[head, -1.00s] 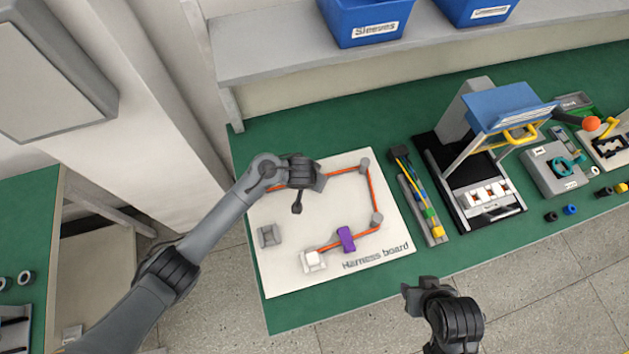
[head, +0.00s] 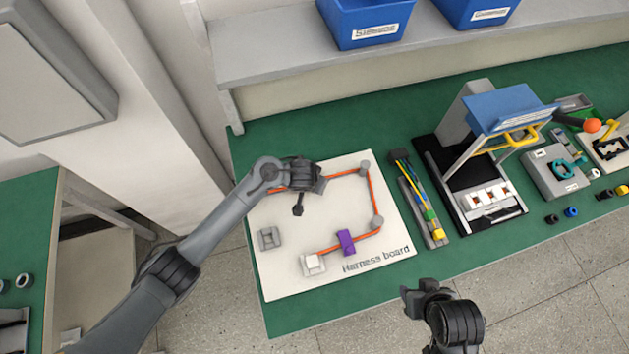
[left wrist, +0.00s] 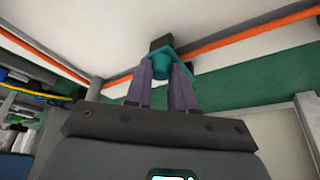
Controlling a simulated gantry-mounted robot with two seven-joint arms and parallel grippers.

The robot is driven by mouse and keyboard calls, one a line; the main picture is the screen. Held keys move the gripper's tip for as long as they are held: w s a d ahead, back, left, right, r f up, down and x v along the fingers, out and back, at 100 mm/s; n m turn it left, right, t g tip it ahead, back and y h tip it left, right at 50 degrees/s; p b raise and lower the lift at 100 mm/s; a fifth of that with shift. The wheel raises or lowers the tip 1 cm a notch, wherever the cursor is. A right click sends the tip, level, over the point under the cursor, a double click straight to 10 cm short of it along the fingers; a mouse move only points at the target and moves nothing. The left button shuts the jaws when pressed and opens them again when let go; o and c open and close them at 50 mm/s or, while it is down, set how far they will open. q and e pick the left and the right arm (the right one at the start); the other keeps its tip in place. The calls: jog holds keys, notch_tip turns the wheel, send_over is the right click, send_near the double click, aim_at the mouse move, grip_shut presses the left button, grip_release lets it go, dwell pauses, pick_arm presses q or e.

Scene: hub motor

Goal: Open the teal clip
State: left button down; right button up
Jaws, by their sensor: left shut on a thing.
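The teal clip (left wrist: 160,66) shows in the left wrist view between the two fingers of my left gripper (left wrist: 161,86). The gripper is shut on it. A dark block stands right behind the clip, and an orange wire (left wrist: 215,46) runs past it on both sides. I cannot tell whether the clip's jaw is open. In the head view my left gripper (head: 298,207) is over the upper left of the white harness board (head: 290,285) and hides the clip. My right gripper (head: 408,298) hangs in front of the bench, away from the board; its jaw state is unclear.
A purple clip (head: 346,242) sits on the orange wire near a white connector (head: 312,262). A grey holder (head: 269,238) and grey posts (head: 376,222) stand on the board. To the right are a wire tray (head: 423,212) and a blue-topped fixture (head: 497,105).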

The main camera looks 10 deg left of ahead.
pick_arm(q)
jog(key=r+g+p, duration=0.1)
jog(key=p, duration=0.4)
jog(key=shift+w+a+r+g+h, duration=0.1)
jog(key=shift+w+r+g+h, duration=0.25)
jog(key=shift+r+g+h, duration=0.05)
jog(key=shift+w+n+g+p, duration=0.15)
jog(key=shift+n+g+p, duration=0.15)
jog(key=shift+p, duration=0.2)
jog(key=shift+w+r+h, duration=0.1)
jog(key=shift+w+h, duration=0.1)
jog(key=shift+h, duration=0.1)
jog(key=shift+w+a+g+b, duration=0.25)
jog(key=shift+g+b, duration=0.15)
jog(key=shift+g, duration=0.4)
jog(key=b, duration=0.2)
jog(key=w+g+h+b, duration=0.1)
jog(key=b, duration=0.1)
jog(key=shift+a+r+g+b, duration=0.2)
jog(key=shift+g+b, duration=0.1)
jog(key=shift+b, duration=0.1)
jog(key=shift+w+a+r+g+h+b, duration=0.1)
jog(key=shift+r+g+h+b, duration=0.25)
jog(key=shift+b, duration=0.55)
